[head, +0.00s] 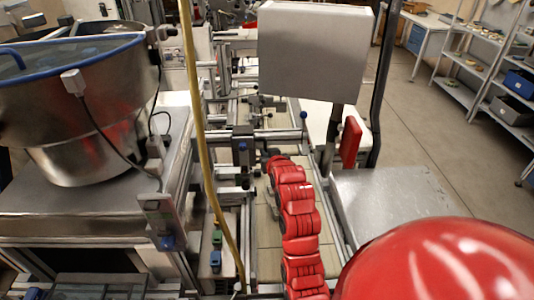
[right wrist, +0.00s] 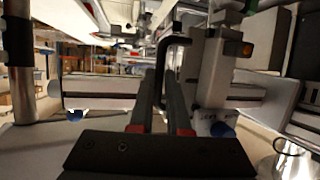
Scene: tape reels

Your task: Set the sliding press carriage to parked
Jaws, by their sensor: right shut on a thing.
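In the right wrist view, a black bent handle (right wrist: 176,41) stands between the fingers of my right gripper (right wrist: 166,88), which is shut on it. A light grey block (right wrist: 214,68) with an orange indicator, seemingly the press carriage, is just to the right of the handle, on a horizontal rail. In the head view, my right gripper (head: 267,156) is at the far end of my red arm, against the grey and dark carriage block (head: 243,149) on the cross rail. The handle is mostly hidden there. My left gripper is not in view.
A large metal bowl with a blue rim (head: 75,95) stands on a bench at the left. A grey panel (head: 314,50) rises at the upper middle. A metal plate (head: 388,205) lies right of my arm.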

